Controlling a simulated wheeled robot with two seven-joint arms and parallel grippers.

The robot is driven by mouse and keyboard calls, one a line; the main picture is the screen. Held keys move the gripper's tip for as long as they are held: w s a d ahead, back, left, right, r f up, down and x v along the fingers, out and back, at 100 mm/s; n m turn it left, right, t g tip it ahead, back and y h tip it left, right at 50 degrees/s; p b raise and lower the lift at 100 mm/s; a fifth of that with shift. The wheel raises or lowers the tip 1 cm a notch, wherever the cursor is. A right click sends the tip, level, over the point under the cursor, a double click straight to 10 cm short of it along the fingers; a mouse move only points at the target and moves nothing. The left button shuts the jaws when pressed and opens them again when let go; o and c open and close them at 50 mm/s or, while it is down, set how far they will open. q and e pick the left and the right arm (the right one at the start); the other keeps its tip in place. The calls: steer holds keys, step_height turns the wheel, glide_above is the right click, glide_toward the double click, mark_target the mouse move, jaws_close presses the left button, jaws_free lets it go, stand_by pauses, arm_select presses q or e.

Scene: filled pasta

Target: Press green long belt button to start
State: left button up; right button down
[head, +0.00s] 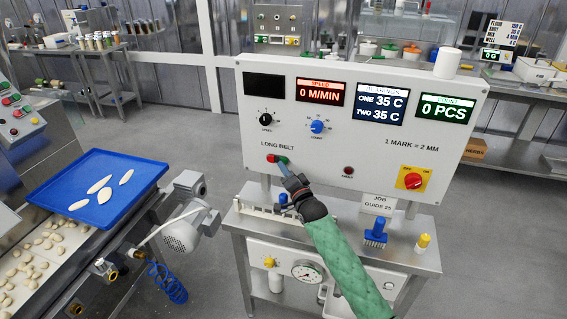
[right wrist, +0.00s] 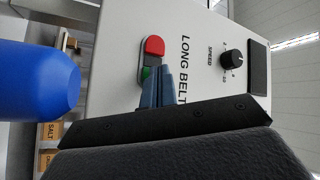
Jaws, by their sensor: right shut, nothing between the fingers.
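The long belt button pair sits on the front of the pale control panel (head: 360,145), above left of the table's middle. Its red button (head: 271,158) is on the left and its green button (head: 283,160) on the right. In the right wrist view the red button (right wrist: 154,46) is clear, while the green button (right wrist: 147,72) is partly hidden behind my fingers. My right gripper (head: 284,168) is shut and empty, its blue-grey fingertips (right wrist: 161,75) at the green button. I cannot tell whether they touch it. The speed display (head: 320,92) reads 0 M/MIN. My left gripper is out of view.
A blue tray (head: 140,171) with pale pasta pieces lies at the left over the conveyor, beside a grey motor (head: 190,228). A red knob on yellow (head: 413,181) is at the panel's right.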

steer(key=shift+w+d, duration=0.1)
steer(key=shift+w, duration=0.3)
stand_by(0.5)
steer(key=shift+s, duration=0.2)
steer(key=shift+s+a+p, duration=0.25)
steer(key=shift+s+p, duration=0.05)
steer(key=shift+s, duration=0.35)
steer(key=shift+s+a+p, duration=0.25)
steer(key=shift+s+p, duration=0.1)
steer(key=shift+s, duration=0.45)
steer(key=shift+s+a+p, duration=0.25)
steer(key=shift+s+p, duration=0.15)
steer(key=shift+s, duration=0.35)
steer(key=shift+s+a+p, duration=0.25)
steer(key=shift+s+p, duration=0.1)
steer(key=shift+s, duration=0.45)
